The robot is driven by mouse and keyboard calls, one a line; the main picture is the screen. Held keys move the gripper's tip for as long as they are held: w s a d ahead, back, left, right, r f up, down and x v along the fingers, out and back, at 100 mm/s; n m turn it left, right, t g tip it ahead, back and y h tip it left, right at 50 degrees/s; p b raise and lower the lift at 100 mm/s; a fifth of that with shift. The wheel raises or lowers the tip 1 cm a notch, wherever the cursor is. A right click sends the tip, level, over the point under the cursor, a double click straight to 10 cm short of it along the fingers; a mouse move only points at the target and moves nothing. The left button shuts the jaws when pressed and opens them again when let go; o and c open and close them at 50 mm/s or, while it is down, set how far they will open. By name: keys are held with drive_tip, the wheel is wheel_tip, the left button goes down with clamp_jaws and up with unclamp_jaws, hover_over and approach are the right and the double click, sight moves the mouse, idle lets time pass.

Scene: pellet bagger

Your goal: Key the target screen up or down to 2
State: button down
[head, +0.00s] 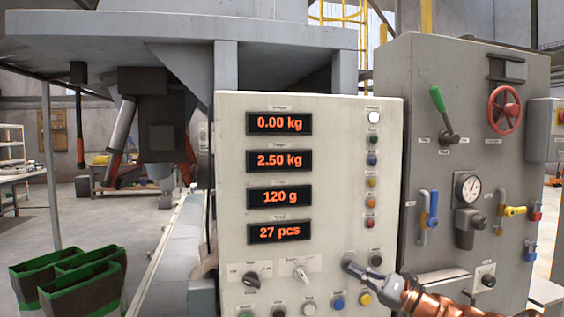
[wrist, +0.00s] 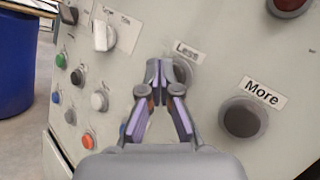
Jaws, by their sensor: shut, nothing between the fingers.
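The cream control panel (head: 335,150) carries stacked orange displays. The second one, the likely target screen (head: 280,160), reads 2.50 kg; its small label is hard to read. In the wrist view, the grey Less button (wrist: 181,74) is partly hidden behind my fingertips, and the larger grey More button (wrist: 243,118) is clear to their lower right. The More button also shows in the head view (head: 376,260). My gripper (wrist: 160,70) is shut and empty, its tips at the Less button; it also shows in the head view (head: 352,267). I cannot tell whether the tips touch the button.
Other displays read 0.00 kg, 120 g and 27 pcs (head: 280,231). A black knob (head: 251,281), a white selector (head: 301,272) and several coloured buttons sit close by on the panel. A grey cabinet (head: 470,80) with valves stands at right. Green-rimmed bins (head: 75,275) stand at left.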

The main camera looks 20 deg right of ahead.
drive_tip(key=shift+w, duration=0.3)
drive_tip(key=shift+s, duration=0.1)
idle(0.3)
drive_tip(key=shift+s, duration=0.7)
drive_tip(key=s, duration=0.6)
drive_tip(key=shift+a+b, duration=0.3)
drive_tip(key=shift+b, duration=0.15)
